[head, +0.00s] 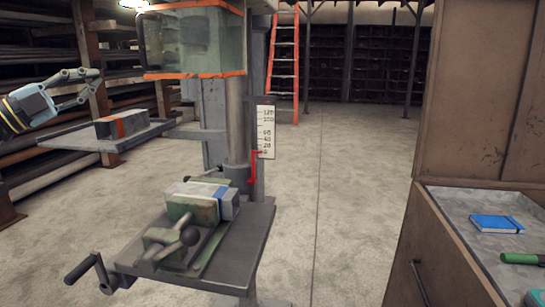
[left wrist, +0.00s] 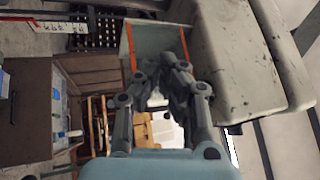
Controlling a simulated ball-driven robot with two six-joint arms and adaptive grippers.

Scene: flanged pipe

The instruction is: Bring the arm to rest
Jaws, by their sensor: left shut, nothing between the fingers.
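My left gripper (head: 92,84) is at the left edge of the head view, raised in front of the rack and above a grey side shelf (head: 115,139). Its fingers are shut with nothing held. In the left wrist view the dark fingers (left wrist: 165,68) come together in front of a clear guard with orange edges (left wrist: 128,50) and a pale machine housing (left wrist: 225,50). Nothing touches the fingers as far as I can see. My right gripper is in neither view.
A drill press table (head: 245,245) carries a green vise (head: 170,240) holding a grey block. An open drawer (head: 460,240) at right holds a blue notebook (head: 497,224). The floor between is clear.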

